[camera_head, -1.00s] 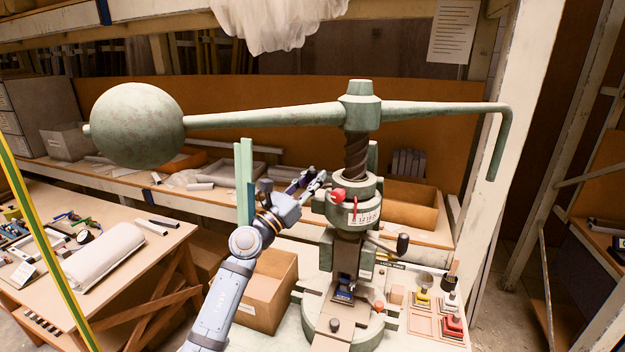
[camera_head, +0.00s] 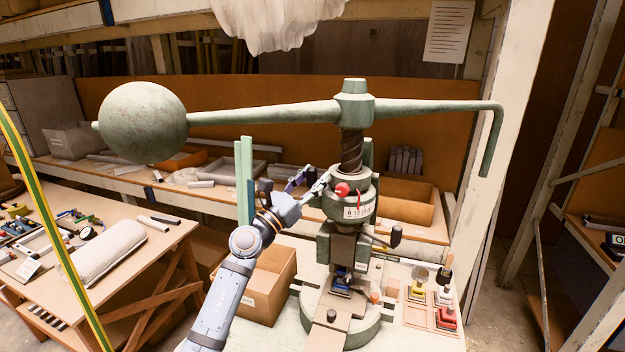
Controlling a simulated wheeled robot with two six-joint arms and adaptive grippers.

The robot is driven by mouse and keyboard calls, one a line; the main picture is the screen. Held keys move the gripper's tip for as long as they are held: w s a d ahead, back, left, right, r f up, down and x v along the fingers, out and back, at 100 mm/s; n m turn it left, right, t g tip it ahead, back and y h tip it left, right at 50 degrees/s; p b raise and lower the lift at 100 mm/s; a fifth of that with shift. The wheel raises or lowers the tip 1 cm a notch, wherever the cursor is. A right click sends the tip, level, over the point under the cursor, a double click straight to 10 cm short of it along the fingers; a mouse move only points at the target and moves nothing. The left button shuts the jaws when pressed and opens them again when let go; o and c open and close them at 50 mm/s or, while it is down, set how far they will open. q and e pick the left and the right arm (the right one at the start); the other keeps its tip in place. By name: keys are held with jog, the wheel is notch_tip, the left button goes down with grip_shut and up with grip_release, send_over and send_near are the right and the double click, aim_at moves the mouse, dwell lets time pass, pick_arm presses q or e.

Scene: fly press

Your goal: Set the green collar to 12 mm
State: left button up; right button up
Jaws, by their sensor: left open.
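The green collar (camera_head: 346,206) sits around the screw of the green fly press, below the hub. It bears a white number scale (camera_head: 357,212), whose small figures seem to read 8, 12, 16, with a thin red pointer (camera_head: 359,199) in front. A red knob (camera_head: 342,189) sticks out of the collar's front left. My left gripper (camera_head: 312,184) is open, just left of the collar, its fingers pointing toward the red knob. I cannot tell whether a fingertip touches the knob or collar. My right gripper is not in view.
The press's long lever (camera_head: 265,117) with a heavy ball (camera_head: 143,121) spans above my left arm. A green upright (camera_head: 245,180) and a cardboard box (camera_head: 268,283) stand close to that arm. A dark-knobbed handle (camera_head: 395,236) and small coloured stamps (camera_head: 445,318) are at the right.

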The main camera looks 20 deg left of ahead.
pick_arm(q)
jog(key=shift+s+a+f, duration=0.15)
jog(key=shift+s, duration=0.1)
jog(key=v, duration=0.6)
jog(key=shift+s+a, duration=0.2)
jog(key=shift+s, duration=0.1)
jog(key=shift+f, duration=0.15)
